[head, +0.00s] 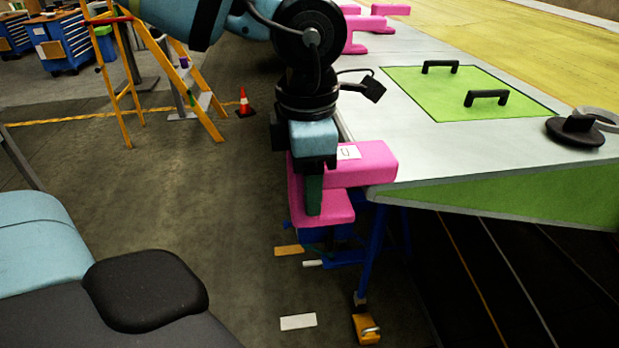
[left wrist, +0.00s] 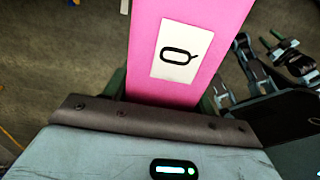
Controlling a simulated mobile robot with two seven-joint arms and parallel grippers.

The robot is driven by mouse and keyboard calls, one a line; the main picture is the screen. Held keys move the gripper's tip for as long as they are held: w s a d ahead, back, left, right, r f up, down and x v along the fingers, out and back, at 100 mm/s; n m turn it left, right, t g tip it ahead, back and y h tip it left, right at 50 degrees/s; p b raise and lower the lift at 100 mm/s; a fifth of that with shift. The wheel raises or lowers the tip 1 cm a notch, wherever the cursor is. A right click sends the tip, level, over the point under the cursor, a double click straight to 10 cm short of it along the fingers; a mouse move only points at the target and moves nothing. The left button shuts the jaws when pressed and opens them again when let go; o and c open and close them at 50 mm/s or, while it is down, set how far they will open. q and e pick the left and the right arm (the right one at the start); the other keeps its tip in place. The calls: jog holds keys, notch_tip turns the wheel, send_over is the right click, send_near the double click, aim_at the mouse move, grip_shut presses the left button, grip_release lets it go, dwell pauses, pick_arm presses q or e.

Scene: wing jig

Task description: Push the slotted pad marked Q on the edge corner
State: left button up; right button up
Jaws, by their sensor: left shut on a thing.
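The pink slotted pad (head: 362,165) is at the near left corner of the pale wing panel (head: 430,150). Its white label shows at its top, and in the left wrist view the pad (left wrist: 205,15) clearly bears the letter Q. My left gripper (head: 314,190) is shut on the pad from its left side, a green finger lying against the pink. The pad's upper arm overlaps the corner in the picture, and its lower arm hangs below. I cannot tell how deep the edge sits in the slot, as pad and gripper hide it. My right gripper is out of view.
More pink pads (head: 356,30) sit farther along the wing's edge. A green plate (head: 460,92) with two black handles and a dark round object (head: 575,130) are on the top. A blue stand leg (head: 372,250) is below the corner. An orange ladder and cone (head: 244,103) stand left.

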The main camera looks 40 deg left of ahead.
pick_arm(q)
jog(key=shift+w+d+f+b, duration=0.1)
jog(key=shift+w+d+b, duration=0.65)
jog(key=shift+w, duration=0.25)
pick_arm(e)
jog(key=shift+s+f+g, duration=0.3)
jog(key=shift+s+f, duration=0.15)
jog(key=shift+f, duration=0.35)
pick_arm(q)
jog(key=shift+w+d, duration=0.25)
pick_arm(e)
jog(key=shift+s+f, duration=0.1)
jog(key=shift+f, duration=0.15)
pick_arm(q)
jog(key=shift+w+d+b, duration=0.4)
jog(key=shift+w+b, duration=0.1)
jog(key=shift+b, duration=0.15)
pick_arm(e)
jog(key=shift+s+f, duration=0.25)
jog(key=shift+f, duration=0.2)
pick_arm(q)
jog(key=shift+w+d+f, duration=0.1)
jog(key=shift+w+d, duration=0.1)
jog(key=shift+d, duration=0.05)
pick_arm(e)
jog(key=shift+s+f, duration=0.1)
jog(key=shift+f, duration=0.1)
